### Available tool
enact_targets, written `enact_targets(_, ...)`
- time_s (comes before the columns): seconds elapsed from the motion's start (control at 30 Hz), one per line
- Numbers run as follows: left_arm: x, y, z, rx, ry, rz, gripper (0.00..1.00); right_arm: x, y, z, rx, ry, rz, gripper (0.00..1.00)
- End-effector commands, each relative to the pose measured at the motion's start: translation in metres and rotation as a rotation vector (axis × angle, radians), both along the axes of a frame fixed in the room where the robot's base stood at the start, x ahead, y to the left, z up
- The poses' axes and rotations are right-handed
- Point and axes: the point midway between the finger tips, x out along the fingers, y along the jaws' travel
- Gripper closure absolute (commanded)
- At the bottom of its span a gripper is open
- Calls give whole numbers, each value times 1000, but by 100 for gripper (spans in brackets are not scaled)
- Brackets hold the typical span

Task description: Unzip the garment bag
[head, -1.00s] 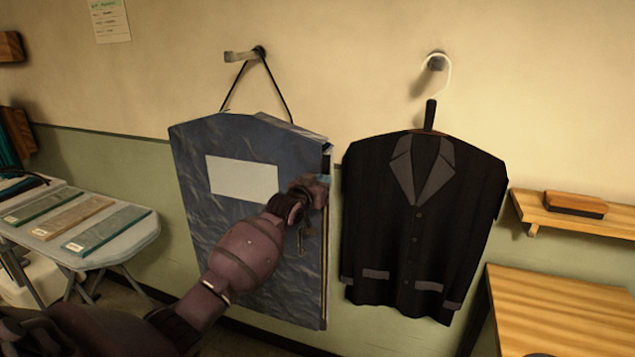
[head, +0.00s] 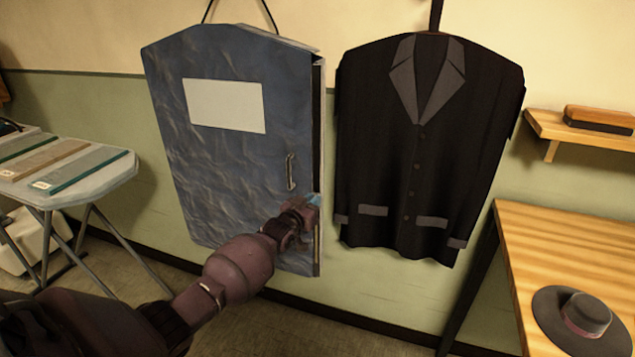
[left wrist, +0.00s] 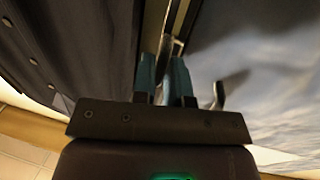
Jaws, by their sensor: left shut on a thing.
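The blue garment bag (head: 225,165) hangs on the wall with a white label on its front and a small metal handle (head: 291,172) near its right side. Its zip edge (head: 318,110) runs down the right side; above my gripper this edge stands apart with a dark gap. My left gripper (head: 313,203) is at this edge, low on the bag. In the left wrist view its teal fingers (left wrist: 163,82) are shut on a slim metal zip pull (left wrist: 165,52). The pull is hidden by the gripper in the head view. My right gripper is not in view.
A black jacket (head: 450,150) hangs close to the bag's right. A wooden table (head: 570,240) with a hat (head: 580,318) and a shelf (head: 550,128) with a brush stand at right. An ironing board (head: 95,180) stands at left.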

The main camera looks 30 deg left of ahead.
Motion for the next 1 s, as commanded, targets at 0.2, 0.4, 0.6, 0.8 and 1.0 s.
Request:
enact_targets(0.2,-3,-5,-103,0,28,-6,100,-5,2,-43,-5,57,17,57)
enact_targets(0.4,-5,-6,-169,-1,29,-7,100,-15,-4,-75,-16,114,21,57)
enact_targets(0.6,-6,-6,-226,0,27,-8,100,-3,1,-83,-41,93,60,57)
enact_targets(0.8,-4,-7,-265,-1,20,-8,100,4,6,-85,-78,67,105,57)
enact_targets(1.0,-3,-7,-285,0,12,-8,100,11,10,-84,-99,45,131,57)
